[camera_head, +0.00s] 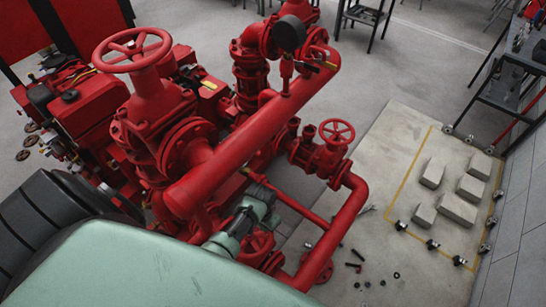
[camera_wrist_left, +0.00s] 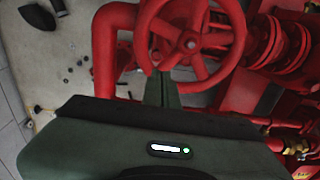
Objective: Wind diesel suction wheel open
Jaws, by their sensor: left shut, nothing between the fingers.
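A red spoked handwheel (camera_wrist_left: 190,43) fills the top middle of the left wrist view. My left gripper (camera_wrist_left: 165,80) is shut and empty, its dark green fingers at the wheel's lower rim; I cannot tell whether they touch it. In the head view the left gripper (camera_head: 256,198) is low among the red pipes, below the big slanting pipe. A small red handwheel (camera_head: 337,131) stands on a valve to its upper right, and a large one (camera_head: 132,50) stands on a taller valve at the upper left. I cannot tell which wheel the wrist view shows. My right gripper is out of view.
The thick red pipe (camera_head: 250,120) slants over the gripper. A red elbow pipe (camera_head: 350,205) runs down on the right. Small bolts (camera_head: 357,255) lie on the concrete pad, with several grey blocks (camera_head: 457,209) farther right. A dark rack (camera_head: 515,75) stands at the right edge.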

